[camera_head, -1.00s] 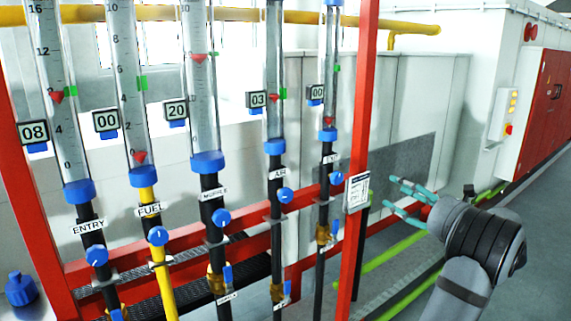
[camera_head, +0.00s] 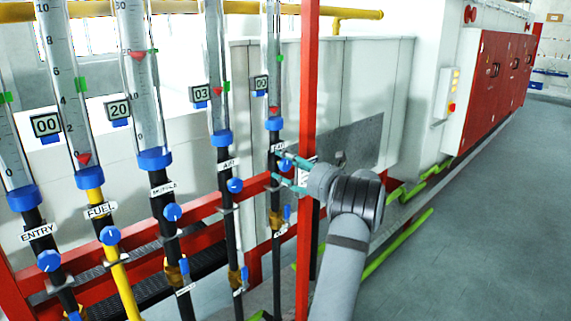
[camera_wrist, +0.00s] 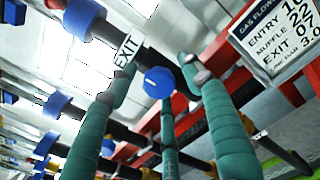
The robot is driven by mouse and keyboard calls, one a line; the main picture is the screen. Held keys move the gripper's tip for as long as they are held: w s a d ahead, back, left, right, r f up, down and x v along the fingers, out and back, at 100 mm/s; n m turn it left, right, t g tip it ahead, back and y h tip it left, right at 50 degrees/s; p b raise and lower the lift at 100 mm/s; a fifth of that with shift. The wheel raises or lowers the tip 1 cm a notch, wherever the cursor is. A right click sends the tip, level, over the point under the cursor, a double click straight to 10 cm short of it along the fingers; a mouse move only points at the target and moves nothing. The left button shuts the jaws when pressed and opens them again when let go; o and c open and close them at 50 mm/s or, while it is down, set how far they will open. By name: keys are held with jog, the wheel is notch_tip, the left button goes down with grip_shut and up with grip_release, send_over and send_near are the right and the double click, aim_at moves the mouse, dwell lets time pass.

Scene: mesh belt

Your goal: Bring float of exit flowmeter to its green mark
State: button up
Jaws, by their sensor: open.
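The exit flowmeter (camera_head: 273,45) is the rightmost tube in the head view. Its red float (camera_head: 273,109) sits near the bottom of the tube, well below the green mark (camera_head: 280,58). Its display (camera_head: 261,84) reads 00.
A red post (camera_head: 308,80) stands just right of the exit line. A gas flow sign (camera_wrist: 280,35) shows beside the fingers in the wrist view. The air flowmeter (camera_head: 214,60) with its blue knob (camera_head: 235,185) is close on the left. Open floor lies to the right.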

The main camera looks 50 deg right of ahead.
jog(key=shift+c, duration=0.9)
jog(key=c, duration=1)
jog(key=shift+f+b, duration=0.2)
jog(key=shift+b, duration=0.15)
